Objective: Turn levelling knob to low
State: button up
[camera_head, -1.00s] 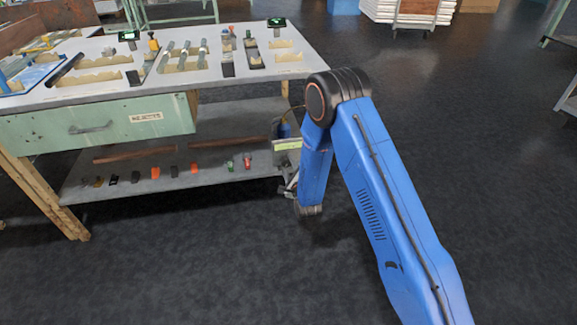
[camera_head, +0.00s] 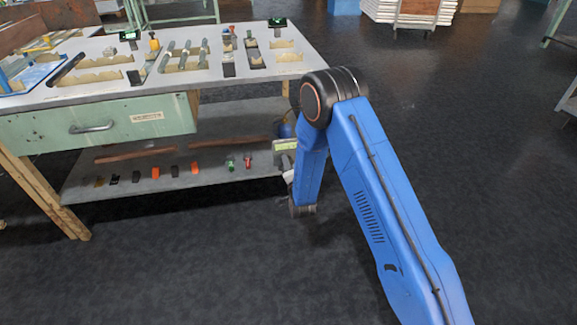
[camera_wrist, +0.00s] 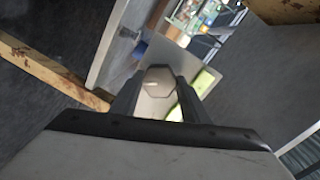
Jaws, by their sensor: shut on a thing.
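In the wrist view, a light grey, many-sided knob (camera_wrist: 158,75) sits between the two dark fingers of my gripper (camera_wrist: 157,84). The fingers are shut on it, one on each side. A pale body (camera_wrist: 153,107) shows between the fingers, and a yellow-green panel (camera_wrist: 204,82) lies just right of them. In the head view, a grey device with a pale green panel (camera_head: 285,145) stands at the right end of the lower shelf. My arm's wrist is beside it, and the fingers and knob are hidden there. I cannot read any knob marking.
Several small coloured items lie along the lower shelf (camera_head: 140,185). In the wrist view a wooden leg (camera_wrist: 45,65) is at left. The floor around my arm is clear.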

jog(key=n, duration=0.9)
jog(key=n+t, duration=0.1)
jog(key=n, duration=0.9)
jog(key=n+t, duration=0.1)
jog(key=n, duration=0.8)
jog(key=shift+d+f+n, duration=0.1)
jog(key=shift+f+n, duration=0.25)
jog(key=shift+n, duration=0.05)
dwell(0.3)
jog(key=o, duration=1.1)
jog(key=shift+c, duration=0.2)
